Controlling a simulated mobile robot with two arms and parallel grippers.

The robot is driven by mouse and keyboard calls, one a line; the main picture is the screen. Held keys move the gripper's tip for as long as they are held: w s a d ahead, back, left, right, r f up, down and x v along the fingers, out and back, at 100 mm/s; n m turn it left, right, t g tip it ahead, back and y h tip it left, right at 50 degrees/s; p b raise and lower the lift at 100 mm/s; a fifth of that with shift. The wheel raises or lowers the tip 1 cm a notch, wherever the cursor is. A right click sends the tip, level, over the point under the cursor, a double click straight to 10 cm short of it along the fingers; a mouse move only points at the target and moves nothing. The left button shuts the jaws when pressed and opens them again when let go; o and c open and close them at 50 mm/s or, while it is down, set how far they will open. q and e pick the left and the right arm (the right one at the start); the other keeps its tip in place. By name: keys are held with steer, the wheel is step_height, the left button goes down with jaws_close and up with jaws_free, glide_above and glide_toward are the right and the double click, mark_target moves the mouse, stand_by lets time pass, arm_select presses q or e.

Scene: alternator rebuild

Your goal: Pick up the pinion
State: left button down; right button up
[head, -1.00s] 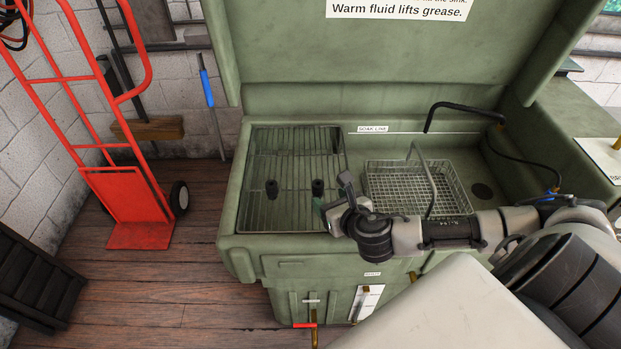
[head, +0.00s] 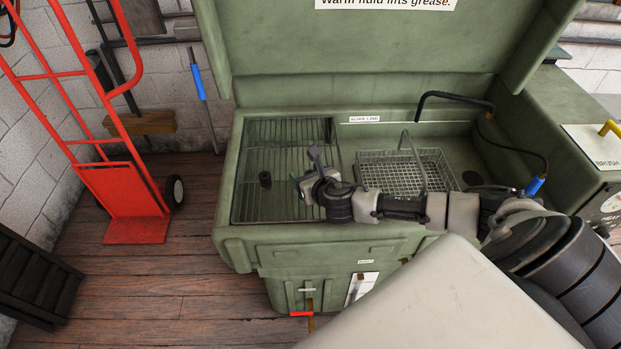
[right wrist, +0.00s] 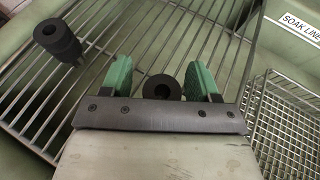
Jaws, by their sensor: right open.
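Two small dark cylindrical parts with a round hole in the end are on the wire rack; I cannot tell for sure which is the pinion. One (head: 265,179) stands free on the left, and it shows at the upper left of the right wrist view (right wrist: 56,40), with a notched lower end. The other (right wrist: 162,88) shows end-on between the green fingers of my right gripper (right wrist: 160,74), with a gap on both sides. In the head view my right gripper (head: 308,176) is open over the rack and hides this part. My left gripper is not in view.
The rack (head: 287,142) sits in the left of a green wash sink (head: 340,254). A wire basket (head: 400,172) with a raised handle stands right of it. A black spout (head: 455,97) arches at the back right. A red hand truck (head: 112,190) stands left on the floor.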

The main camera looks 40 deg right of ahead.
steer(key=c, duration=1)
steer(key=shift+c, duration=0.3)
steer(key=shift+r, duration=0.15)
